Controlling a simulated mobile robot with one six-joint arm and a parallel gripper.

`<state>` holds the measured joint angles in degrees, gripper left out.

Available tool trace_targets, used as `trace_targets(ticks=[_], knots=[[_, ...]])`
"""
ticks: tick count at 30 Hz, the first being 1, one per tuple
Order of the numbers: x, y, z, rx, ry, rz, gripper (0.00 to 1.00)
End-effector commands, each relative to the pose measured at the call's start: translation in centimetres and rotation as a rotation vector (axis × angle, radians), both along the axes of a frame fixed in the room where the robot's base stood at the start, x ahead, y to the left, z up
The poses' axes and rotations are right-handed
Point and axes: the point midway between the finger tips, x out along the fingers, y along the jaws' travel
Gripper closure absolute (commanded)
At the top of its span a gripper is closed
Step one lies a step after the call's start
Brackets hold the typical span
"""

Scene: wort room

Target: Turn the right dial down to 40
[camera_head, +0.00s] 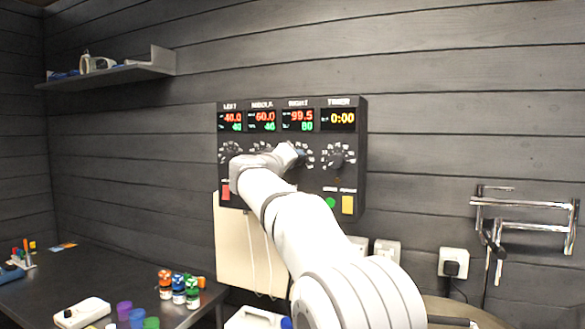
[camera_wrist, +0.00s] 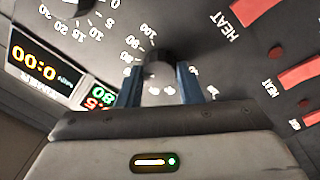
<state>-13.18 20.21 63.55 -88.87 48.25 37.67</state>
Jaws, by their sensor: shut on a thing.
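The black control panel (camera_head: 359,150) on the wall has displays marked LEFT, MIDDLE, RIGHT and TIMER. The right display (camera_head: 298,119) reads 99.5 in red, with a green 80 below; the 80 also shows in the wrist view (camera_wrist: 103,92). In the wrist view, the right dial (camera_wrist: 158,66) is a dark knob between the two blue fingers of my gripper (camera_wrist: 159,84), which is shut on it. In the head view, my gripper (camera_head: 301,156) is at the right dial and mostly covers it. The dial's pointer cannot be made out.
The timer dial (camera_head: 337,161) is close on the right. Red buttons (camera_head: 226,193), a green button (camera_head: 330,203) and a yellow one (camera_head: 348,205) sit low on the panel. A dark table (camera_head: 60,280) with jars stands at left; metal pipework (camera_head: 525,204) is at right.

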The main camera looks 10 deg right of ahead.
Motion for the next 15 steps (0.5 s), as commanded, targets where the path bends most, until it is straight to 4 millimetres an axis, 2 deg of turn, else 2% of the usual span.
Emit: trace_targets(ticks=[15], knots=[[-0.03, -0.06, -0.12, -0.409, 0.275, 0.0, 0.9]])
